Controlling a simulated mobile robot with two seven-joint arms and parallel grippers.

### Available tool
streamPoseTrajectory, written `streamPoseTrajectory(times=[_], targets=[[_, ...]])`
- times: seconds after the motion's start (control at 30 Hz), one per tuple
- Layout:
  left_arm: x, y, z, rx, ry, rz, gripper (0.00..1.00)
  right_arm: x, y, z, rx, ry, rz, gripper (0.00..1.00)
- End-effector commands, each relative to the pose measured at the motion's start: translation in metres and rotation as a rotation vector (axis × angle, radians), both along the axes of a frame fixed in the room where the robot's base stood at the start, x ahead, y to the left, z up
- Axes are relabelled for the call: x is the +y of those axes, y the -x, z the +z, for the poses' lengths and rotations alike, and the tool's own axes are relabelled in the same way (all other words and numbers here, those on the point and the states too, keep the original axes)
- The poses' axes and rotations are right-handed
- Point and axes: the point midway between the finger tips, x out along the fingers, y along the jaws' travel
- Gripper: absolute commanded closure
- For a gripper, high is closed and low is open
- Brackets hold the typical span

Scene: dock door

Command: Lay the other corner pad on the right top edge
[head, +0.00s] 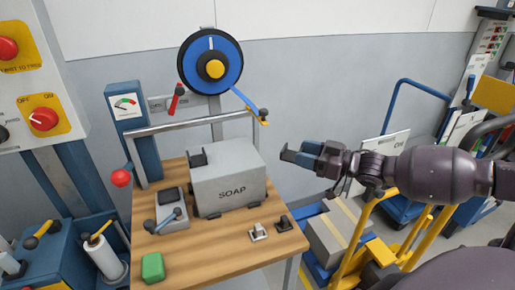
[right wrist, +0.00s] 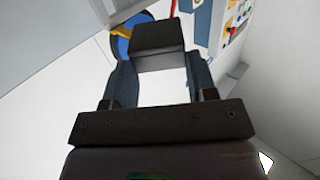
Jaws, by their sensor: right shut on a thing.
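A grey box marked SOAP (head: 228,188) sits on the wooden bench. One dark corner pad (head: 198,157) lies on its left top edge. My right gripper (head: 309,155) is shut on the other dark corner pad (head: 287,154), held in the air to the right of the box and apart from it. In the right wrist view the held pad (right wrist: 160,42) sits between the two fingertips (right wrist: 159,62). The right top edge of the box is bare. My left gripper is not in view.
A blue strap reel (head: 228,50) stands behind the box, its strap running to a yellow-tipped end (head: 264,118). A metal rail crosses behind the box. The bench (head: 215,255) also bears a green block (head: 152,267), small clips (head: 258,232) and a lever device (head: 171,212).

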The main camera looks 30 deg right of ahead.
Motion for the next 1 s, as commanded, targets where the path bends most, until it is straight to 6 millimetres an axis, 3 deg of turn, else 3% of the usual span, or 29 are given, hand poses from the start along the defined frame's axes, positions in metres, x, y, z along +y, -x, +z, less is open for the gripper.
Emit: streamPoseTrajectory(times=[0.5, 1.0], targets=[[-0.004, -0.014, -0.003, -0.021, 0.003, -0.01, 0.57, 0.043, -0.07, 0.0, -0.002, -0.001, 0.001, 0.7], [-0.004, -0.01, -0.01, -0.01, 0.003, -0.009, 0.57, 0.065, -0.106, 0.0, -0.002, -0.001, 0.001, 0.7]])
